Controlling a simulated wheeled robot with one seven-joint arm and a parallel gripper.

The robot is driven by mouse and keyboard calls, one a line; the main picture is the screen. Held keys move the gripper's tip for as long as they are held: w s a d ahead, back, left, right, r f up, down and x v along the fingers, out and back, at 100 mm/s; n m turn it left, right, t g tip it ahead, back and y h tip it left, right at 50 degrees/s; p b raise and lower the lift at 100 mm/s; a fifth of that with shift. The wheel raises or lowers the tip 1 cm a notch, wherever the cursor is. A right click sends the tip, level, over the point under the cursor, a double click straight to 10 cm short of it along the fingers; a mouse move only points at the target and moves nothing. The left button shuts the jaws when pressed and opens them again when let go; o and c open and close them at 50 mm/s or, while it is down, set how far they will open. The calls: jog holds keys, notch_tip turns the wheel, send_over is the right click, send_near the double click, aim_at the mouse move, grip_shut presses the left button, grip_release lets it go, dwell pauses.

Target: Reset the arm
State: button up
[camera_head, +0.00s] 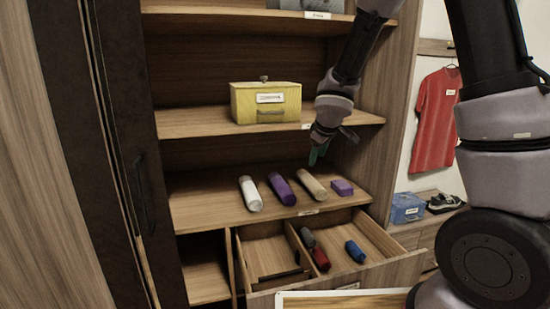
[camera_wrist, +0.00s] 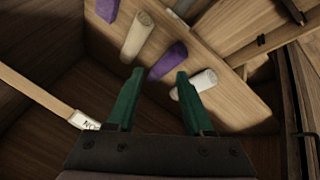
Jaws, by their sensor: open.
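My gripper (camera_head: 318,155) has green fingers and is above the shelf that holds several items, in front of the shelf unit's right side. In the wrist view my gripper (camera_wrist: 155,85) is open, its two fingers apart with nothing between them. Beyond the fingertips lie a white bottle (camera_wrist: 196,84), a purple bottle (camera_wrist: 167,61), a beige bottle (camera_wrist: 138,36) and a purple block (camera_wrist: 108,9). The head view shows the same row: white bottle (camera_head: 250,194), purple bottle (camera_head: 281,188), beige bottle (camera_head: 311,185) and purple block (camera_head: 342,187).
Below, an open drawer (camera_head: 400,270) holds a blue bottle (camera_head: 355,251), a red one (camera_head: 320,260) and a dark one. A yellow box (camera_head: 266,103) sits on the shelf above. A dark door (camera_head: 130,150) stands left. A blue box (camera_head: 406,208) and a red shirt (camera_head: 436,120) are right.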

jog(key=s+d+r+m+h, duration=0.1)
jog(key=s+d+r+m, duration=0.7)
jog(key=d+r, duration=0.45)
jog(key=s+a+r+m+y, duration=0.1)
jog(key=s+r+m, duration=0.4)
jog(key=s, duration=1.2)
notch_tip(320, 180, up, 3)
jog(key=shift+s+f+m+y, duration=0.1)
jog(key=shift+s+m+y, duration=0.2)
jog(key=shift+y, duration=0.5)
